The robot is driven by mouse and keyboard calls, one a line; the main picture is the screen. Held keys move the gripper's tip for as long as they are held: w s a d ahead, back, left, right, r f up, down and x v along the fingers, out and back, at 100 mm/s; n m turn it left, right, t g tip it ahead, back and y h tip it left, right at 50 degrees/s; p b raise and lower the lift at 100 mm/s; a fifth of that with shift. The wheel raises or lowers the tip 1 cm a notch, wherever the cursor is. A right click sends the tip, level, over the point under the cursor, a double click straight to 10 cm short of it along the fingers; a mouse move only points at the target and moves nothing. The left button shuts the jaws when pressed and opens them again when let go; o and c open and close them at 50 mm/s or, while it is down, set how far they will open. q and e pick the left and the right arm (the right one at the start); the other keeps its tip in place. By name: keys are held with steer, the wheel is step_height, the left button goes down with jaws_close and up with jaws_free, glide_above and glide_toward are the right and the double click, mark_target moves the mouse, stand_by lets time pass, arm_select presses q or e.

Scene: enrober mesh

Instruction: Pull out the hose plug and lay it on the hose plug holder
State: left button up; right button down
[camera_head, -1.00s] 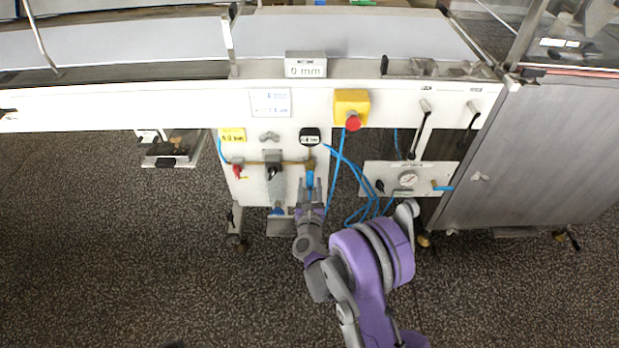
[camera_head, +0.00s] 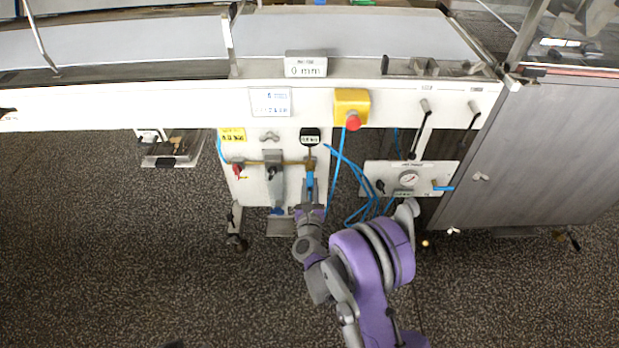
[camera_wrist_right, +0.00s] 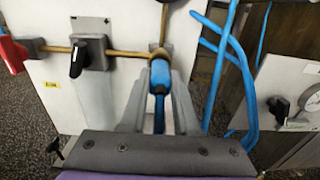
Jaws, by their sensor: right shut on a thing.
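The blue hose plug (camera_head: 310,179) sits at the lower end of the brass pipe fitting on the white panel. It also shows in the right wrist view (camera_wrist_right: 160,78), upright just below the brass fitting (camera_wrist_right: 158,55). My right gripper (camera_head: 310,190) is shut on the hose plug, with a grey finger on each side of it. Its fingers also show in the right wrist view (camera_wrist_right: 158,100). A blue hose runs down from the plug between the fingers. I cannot tell which part is the hose plug holder. My left gripper is not in view.
Loose blue hoses (camera_head: 365,195) hang just right of my right gripper. A grey valve body (camera_head: 274,180) with a black handle is close on its left. A gauge panel (camera_head: 408,179) stands to the right, and a red emergency button (camera_head: 352,121) is above.

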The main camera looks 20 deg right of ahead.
steer(key=shift+b+v, duration=0.5)
steer(key=shift+v, duration=2.1)
steer(key=shift+s+a, duration=0.1)
steer(key=shift+s, duration=0.1)
steer(key=shift+r, duration=0.15)
